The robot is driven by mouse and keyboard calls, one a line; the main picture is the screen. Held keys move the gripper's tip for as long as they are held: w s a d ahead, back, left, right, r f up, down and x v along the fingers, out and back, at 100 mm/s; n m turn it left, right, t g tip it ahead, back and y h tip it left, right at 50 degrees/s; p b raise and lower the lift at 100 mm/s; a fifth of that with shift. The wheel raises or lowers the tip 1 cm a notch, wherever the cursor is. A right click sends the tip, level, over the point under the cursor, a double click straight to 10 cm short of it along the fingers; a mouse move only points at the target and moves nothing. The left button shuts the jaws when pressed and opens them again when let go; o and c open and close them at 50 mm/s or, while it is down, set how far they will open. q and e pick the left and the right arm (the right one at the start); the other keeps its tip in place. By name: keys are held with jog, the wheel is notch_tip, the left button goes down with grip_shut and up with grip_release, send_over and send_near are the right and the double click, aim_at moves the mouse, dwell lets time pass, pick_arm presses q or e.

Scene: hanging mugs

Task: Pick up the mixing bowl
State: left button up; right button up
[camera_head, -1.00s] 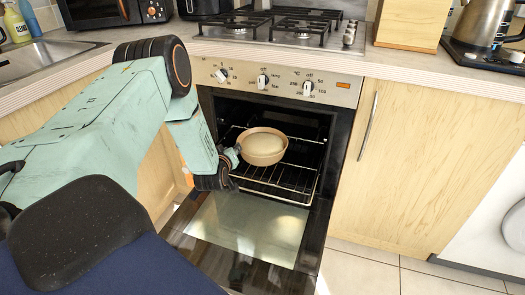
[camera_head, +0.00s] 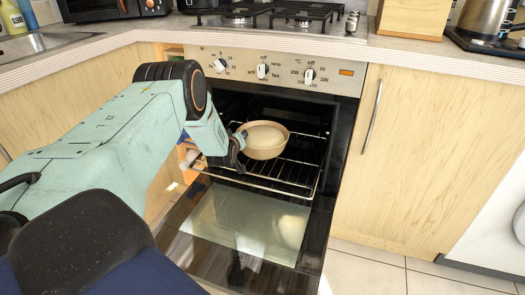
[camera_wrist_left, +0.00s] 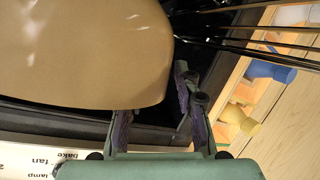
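The tan, round mixing bowl (camera_head: 264,147) is at the oven rack inside the open oven, with its pale inside facing up. My left gripper (camera_head: 238,148) is at the bowl's left side. In the left wrist view, the bowl (camera_wrist_left: 80,50) fills the upper left and hides the tip of one finger. The other finger shows just right of the bowl's edge. The left gripper (camera_wrist_left: 155,95) has its fingers spread apart, with the bowl's edge reaching between them; I see no firm closure on it. My right gripper is out of view.
The wire rack (camera_head: 270,178) spans the oven cavity. The lowered oven door (camera_head: 245,225) lies in front. The control panel (camera_head: 285,70) and hob are above. Cabinets stand either side; a blue object (camera_wrist_left: 270,70) and a yellow object (camera_wrist_left: 240,117) show beside the oven.

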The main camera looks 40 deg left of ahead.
pick_arm(q)
jog(key=shift+w+a+f, duration=0.1)
jog(key=shift+w+a, duration=0.1)
jog(key=shift+w, duration=0.1)
jog(key=shift+c, duration=0.4)
grip_shut()
dwell(0.3)
